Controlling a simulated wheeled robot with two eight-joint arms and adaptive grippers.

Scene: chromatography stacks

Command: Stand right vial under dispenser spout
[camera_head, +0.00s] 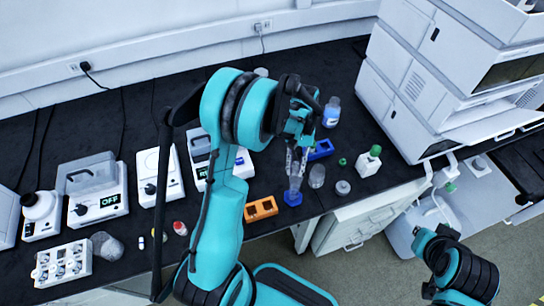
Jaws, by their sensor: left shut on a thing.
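My left gripper (296,165) points down over the front of the dark bench, right of the middle. Its fingers are shut on a small clear vial (295,184) with a blue lower part (293,199), seen nearly upright near the bench's front edge. Whether its base touches the bench I cannot tell. I cannot pick out a dispenser spout; my left arm hides part of the bench. A device with a green display (202,172) is partly behind this arm. My right arm shows at the lower right, but its gripper is not visible.
An orange rack (261,209) is left of the held vial, a blue rack (320,150) behind it. A clear cup (317,176), a grey piece (342,188) and a green-capped bottle (369,160) stand to the right. White stacked instruments (415,85) fill the back right.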

